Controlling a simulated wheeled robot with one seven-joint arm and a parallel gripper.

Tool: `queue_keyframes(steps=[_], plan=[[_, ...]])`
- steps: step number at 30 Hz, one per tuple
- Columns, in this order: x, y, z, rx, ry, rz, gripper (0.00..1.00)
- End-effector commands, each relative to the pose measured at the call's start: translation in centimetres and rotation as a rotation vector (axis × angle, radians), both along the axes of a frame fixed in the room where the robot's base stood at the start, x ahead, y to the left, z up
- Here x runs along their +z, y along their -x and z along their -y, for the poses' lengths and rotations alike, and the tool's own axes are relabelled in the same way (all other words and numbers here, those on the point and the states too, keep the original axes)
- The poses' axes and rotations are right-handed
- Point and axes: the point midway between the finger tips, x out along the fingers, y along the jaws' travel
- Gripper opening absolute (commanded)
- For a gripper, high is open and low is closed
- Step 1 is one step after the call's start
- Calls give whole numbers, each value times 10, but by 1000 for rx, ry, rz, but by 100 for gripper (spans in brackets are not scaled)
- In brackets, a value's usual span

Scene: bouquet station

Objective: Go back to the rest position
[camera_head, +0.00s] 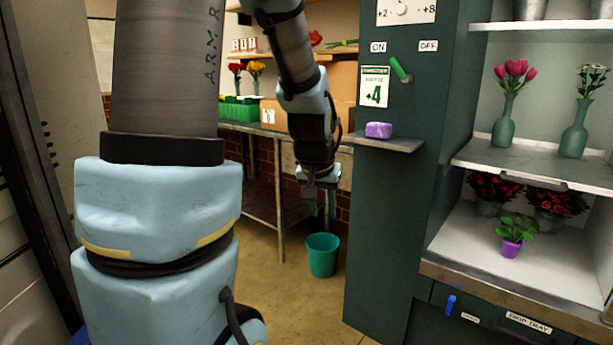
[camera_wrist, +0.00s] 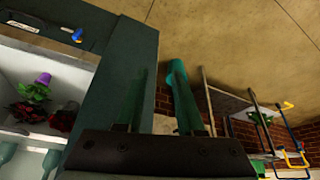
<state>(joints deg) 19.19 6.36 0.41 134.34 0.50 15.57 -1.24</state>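My gripper (camera_head: 322,205) hangs in mid-air in the middle of the head view, pointing down in front of the brick wall. Its two fingers are apart with nothing between them. In the wrist view the fingers (camera_wrist: 161,105) also stand apart and empty. My arm fills much of the left side of the head view and hides what lies behind it.
A green cabinet pillar (camera_head: 385,230) with a small shelf (camera_head: 385,146) holding a purple block (camera_head: 379,130) stands right of my gripper. Display shelves (camera_head: 520,160) with flowers are farther right. A workbench (camera_head: 270,128) stands behind; a teal bucket (camera_head: 322,256) is on the floor.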

Motion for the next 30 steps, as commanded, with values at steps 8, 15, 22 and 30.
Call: queue_keyframes(steps=[8, 15, 22, 30], plan=[[-36, 89, -93, 186, -49, -226, 37], [3, 109, -105, 214, -56, -273, 37], [60, 108, -105, 213, -56, -271, 37], [121, 108, -105, 213, -56, -271, 37]])
